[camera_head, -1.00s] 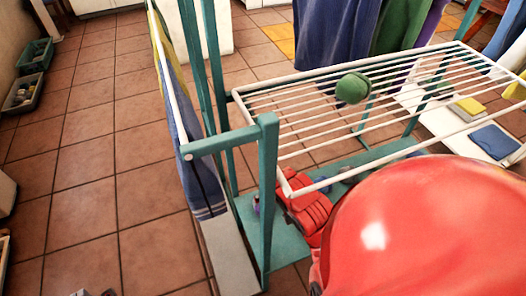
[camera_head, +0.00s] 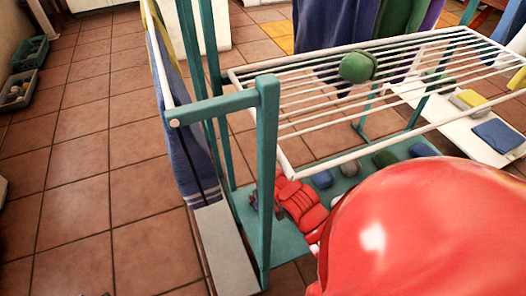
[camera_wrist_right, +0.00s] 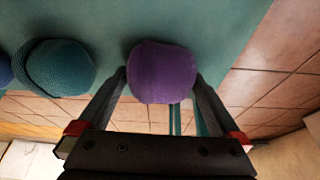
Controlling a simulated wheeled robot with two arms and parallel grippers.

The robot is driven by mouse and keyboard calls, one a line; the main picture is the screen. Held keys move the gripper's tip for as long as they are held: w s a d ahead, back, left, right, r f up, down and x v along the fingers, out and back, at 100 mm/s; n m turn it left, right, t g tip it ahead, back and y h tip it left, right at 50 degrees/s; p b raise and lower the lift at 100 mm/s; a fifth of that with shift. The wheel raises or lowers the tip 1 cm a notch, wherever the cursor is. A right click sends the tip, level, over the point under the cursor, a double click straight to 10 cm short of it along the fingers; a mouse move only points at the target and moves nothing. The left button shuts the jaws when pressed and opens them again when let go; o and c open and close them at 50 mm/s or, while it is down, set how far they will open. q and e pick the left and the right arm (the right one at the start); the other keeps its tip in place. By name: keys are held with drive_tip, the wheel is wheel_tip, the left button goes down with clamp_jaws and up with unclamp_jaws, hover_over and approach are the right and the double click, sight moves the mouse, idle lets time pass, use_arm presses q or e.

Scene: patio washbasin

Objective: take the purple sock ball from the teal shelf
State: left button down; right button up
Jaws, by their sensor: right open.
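The purple sock ball (camera_wrist_right: 163,70) sits on the teal shelf (camera_wrist_right: 225,30) in the right wrist view, near the shelf's edge. My right gripper (camera_wrist_right: 161,82) is open, with one finger on each side of the ball. Whether the fingers touch it I cannot tell. In the head view my red right arm reaches low under the white rack to the teal shelf (camera_head: 272,238). The ball is mostly hidden there behind the post and my arm. My left gripper is not in view.
A teal sock ball (camera_wrist_right: 58,68) lies left of the purple one. A teal post (camera_head: 266,180) stands close left of my arm.

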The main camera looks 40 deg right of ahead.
drive_tip(key=shift+r, duration=0.1)
drive_tip(key=c, duration=1)
